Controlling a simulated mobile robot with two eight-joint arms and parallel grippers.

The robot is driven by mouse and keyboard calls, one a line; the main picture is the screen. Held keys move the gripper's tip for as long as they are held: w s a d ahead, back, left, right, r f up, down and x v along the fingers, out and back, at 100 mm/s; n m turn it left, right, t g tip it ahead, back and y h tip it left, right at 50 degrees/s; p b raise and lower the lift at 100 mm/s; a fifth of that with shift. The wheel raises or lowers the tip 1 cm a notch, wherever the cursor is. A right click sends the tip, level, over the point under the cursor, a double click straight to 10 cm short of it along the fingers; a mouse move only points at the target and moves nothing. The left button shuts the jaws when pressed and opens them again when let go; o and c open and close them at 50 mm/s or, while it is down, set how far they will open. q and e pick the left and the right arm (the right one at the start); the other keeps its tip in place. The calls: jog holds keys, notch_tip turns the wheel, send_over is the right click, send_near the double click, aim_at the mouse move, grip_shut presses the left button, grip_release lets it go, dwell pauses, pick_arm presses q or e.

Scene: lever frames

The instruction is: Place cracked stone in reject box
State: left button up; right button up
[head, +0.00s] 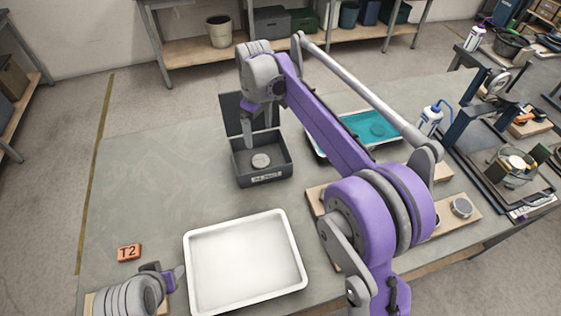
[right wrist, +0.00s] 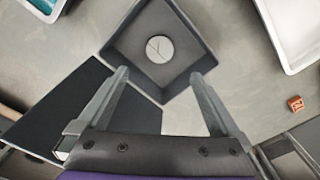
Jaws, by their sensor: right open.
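The cracked stone, a round grey disc (head: 261,160), lies flat on the floor of the dark grey box (head: 268,180). In the right wrist view the stone (right wrist: 159,49) shows a dark branching crack, and the box (right wrist: 122,42) surrounds it. The box has a pale front label, too small to read surely, and its dark lid (head: 232,108) stands open at the back. My right gripper (head: 259,138) is above the box, fingers apart and empty, and apart from the stone. My left gripper (head: 176,276) is at the lower left, beside the white tray; its fingers are unclear.
An empty white tray (head: 215,303) lies at the front. An orange T2 block (head: 129,253) is at left. A teal tray (head: 362,122) with a disc stands behind my right arm. Another disc (head: 461,207) sits on a wooden board at right.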

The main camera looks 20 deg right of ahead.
jog(key=s+d+f+m+t, duration=0.1)
jog(key=s+d+f+m, duration=0.1)
jog(key=s, duration=0.7)
jog(key=s+d+f+m+t, duration=0.2)
jog(key=s+f+m, duration=0.1)
jog(key=s, duration=0.7)
jog(key=s+d+f+m+t, duration=0.2)
jog(key=s, duration=0.8)
jog(key=shift+d+f+m, duration=0.1)
jog(key=shift+f+m, duration=0.15)
jog(key=shift+m, duration=0.15)
jog(key=shift+s+f, duration=0.25)
jog(key=shift+f, duration=0.05)
